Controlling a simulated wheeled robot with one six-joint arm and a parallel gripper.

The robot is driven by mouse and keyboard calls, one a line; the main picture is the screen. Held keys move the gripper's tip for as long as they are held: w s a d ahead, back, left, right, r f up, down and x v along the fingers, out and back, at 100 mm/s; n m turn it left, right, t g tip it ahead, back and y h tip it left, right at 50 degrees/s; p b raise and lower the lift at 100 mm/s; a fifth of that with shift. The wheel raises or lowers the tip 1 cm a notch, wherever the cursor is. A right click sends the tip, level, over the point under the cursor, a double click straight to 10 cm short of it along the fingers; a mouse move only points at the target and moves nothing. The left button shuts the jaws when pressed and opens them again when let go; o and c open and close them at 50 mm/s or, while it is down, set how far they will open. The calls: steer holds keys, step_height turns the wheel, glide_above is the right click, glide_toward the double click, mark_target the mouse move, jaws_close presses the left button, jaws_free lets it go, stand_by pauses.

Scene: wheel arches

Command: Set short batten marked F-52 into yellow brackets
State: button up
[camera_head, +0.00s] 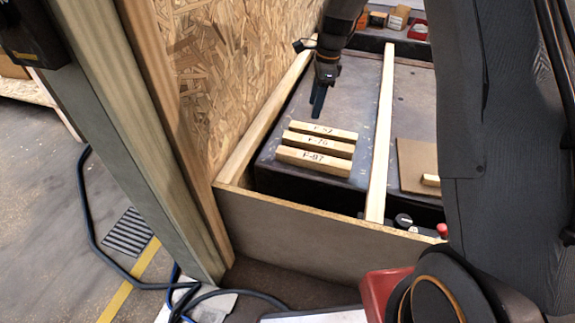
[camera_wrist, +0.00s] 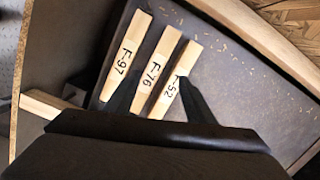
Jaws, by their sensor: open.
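Three short light-wood battens lie side by side on a dark grey surface. The batten marked F-52 (camera_head: 345,133) is the farthest in the head view and the rightmost in the wrist view (camera_wrist: 189,56). The F-76 batten (camera_head: 338,148) lies in the middle, and the F-97 batten (camera_head: 335,166) is nearest the head camera. My gripper (camera_head: 317,110) is above and beyond the F-52 batten. In the wrist view its dark fingers (camera_wrist: 157,92) are apart, with nothing seen held. The right finger partly covers the F-52 batten. No yellow brackets are visible in either view.
A chipboard wall (camera_head: 240,70) stands left of the surface. A wooden strip (camera_head: 382,130) runs along its right. A brown front panel (camera_head: 300,235) edges the near side. A brown board (camera_head: 412,170) lies right. Small boxes (camera_head: 398,17) stand at the back.

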steer(key=s+a+r+n, duration=0.4)
steer(key=s+a+n, duration=0.25)
steer(key=s, duration=0.35)
steer(key=s+a+r+n, duration=0.4)
steer(key=s+a+n, duration=0.2)
steer(key=s+a, duration=0.3)
steer(key=s+n+h, duration=0.1)
steer(key=s+n, duration=1.1)
steer(key=s, duration=1)
steer(key=shift+d+r+n, duration=0.3)
steer(key=shift+d+n, duration=0.05)
steer(key=shift+d, duration=0.05)
steer(key=shift+w, duration=0.1)
